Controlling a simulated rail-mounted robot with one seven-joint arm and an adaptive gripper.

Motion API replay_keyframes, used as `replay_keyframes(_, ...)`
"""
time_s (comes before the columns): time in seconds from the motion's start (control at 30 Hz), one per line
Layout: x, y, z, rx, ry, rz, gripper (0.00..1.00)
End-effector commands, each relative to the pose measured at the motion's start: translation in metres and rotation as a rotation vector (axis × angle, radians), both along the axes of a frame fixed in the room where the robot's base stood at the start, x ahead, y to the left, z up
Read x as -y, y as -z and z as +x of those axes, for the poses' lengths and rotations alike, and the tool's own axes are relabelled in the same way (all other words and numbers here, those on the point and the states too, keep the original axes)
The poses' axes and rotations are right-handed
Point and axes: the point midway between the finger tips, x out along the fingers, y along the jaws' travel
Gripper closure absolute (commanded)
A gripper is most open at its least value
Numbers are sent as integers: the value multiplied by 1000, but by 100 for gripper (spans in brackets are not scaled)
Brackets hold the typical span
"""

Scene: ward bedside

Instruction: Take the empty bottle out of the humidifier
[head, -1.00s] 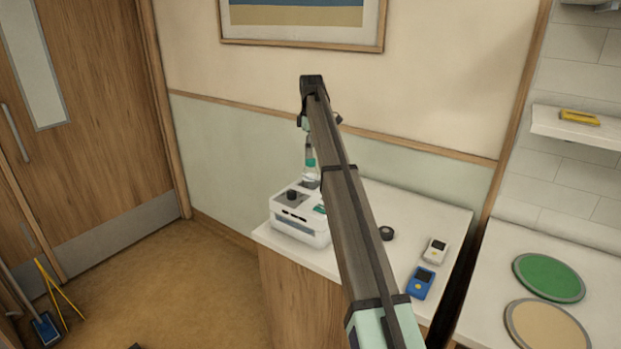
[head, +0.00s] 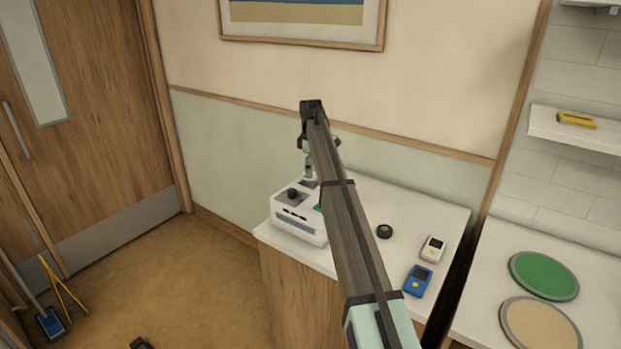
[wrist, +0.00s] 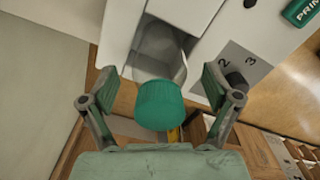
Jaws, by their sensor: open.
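The white humidifier (head: 290,230) stands on the bedside cabinet top, partly behind my arm. In the wrist view, the humidifier (wrist: 205,20) has a recess holding a clear bottle (wrist: 158,55) with a ribbed green cap (wrist: 160,106). The bottle looks empty, and its lower part sits inside the recess. My gripper (wrist: 160,85) is open, with one finger on each side of the bottle and a gap to both. In the head view, my gripper (head: 310,168) is just above the back of the humidifier, and the bottle is mostly hidden there.
A dark round knob-like object (head: 384,231), a white handheld device (head: 432,248) and a blue one (head: 418,281) lie on the cabinet top (head: 445,215) right of my arm. Green (head: 543,275) and tan (head: 541,326) round mats lie on the counter. The wall is close behind.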

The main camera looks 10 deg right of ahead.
Motion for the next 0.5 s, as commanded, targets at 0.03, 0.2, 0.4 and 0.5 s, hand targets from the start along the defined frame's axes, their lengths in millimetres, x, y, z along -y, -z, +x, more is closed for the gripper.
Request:
replay_keyframes(0.03, 0, 0, 0, 0, 0, 0, 12)
replay_keyframes(0.2, 0, 0, 0, 0, 0, 0, 68)
replay_keyframes(0.4, 0, 0, 0, -1, 0, 0, 74)
replay_keyframes(0.5, 0, 0, 0, -1, 0, 0, 74)
